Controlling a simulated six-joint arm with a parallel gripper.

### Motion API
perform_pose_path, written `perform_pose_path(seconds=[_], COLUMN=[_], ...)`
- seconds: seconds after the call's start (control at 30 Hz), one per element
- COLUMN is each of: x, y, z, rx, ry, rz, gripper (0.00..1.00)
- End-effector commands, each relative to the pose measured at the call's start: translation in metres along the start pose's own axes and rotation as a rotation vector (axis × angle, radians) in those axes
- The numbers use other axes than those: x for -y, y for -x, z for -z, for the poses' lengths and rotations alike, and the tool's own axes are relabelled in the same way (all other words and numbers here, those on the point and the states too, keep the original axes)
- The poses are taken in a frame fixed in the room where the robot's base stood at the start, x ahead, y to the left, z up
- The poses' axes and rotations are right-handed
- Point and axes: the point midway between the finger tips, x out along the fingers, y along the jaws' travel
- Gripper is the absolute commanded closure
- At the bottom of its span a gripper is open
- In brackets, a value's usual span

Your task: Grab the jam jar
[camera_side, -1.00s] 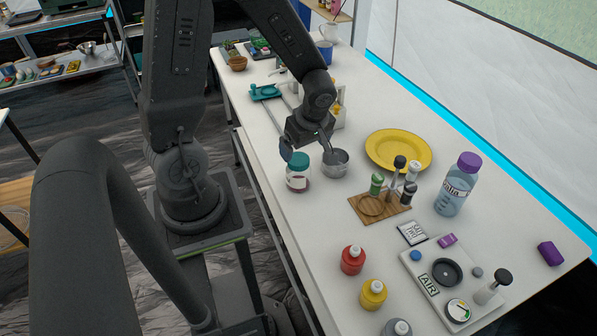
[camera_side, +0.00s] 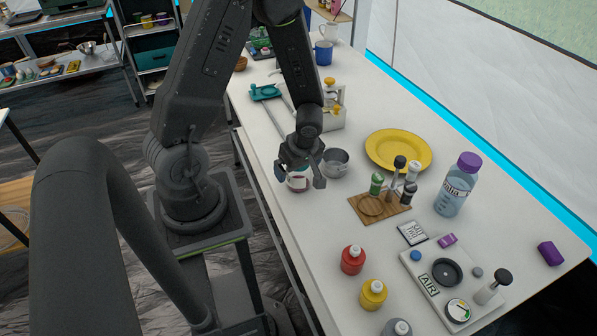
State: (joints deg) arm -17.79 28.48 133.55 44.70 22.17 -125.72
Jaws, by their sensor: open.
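The jam jar (camera_side: 297,182) stands upright on the white table near its left edge. Its dark red contents and pale label show low down, and its teal lid is mostly hidden behind my gripper. My gripper (camera_side: 299,179) is open and pointed down over the jar, with one finger on the jar's left and the other on its right. I cannot tell whether either finger touches the glass.
A metal cup (camera_side: 335,163) stands close to the right of my gripper. A yellow plate (camera_side: 420,165), a wooden board with shakers (camera_side: 366,214) and a water bottle (camera_side: 453,195) are farther right. Red (camera_side: 352,260) and yellow (camera_side: 373,294) bottles stand nearer; the table between them and the jar is clear.

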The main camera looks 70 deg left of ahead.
Motion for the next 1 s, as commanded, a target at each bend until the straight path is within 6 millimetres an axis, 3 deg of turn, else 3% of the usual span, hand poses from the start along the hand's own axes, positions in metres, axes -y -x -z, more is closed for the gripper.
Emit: perform_pose_path(seconds=[0.07,0.7,1.0], x=[-0.0001,-0.0001,-0.0005], y=[0.0002,0.0005,0.0020], z=[0.0001,0.0001,0.0006], rx=[0.000,0.000,-0.001], ry=[0.000,0.000,0.001], rz=[0.000,0.000,-0.002], gripper=[0.04,0.65,0.66])
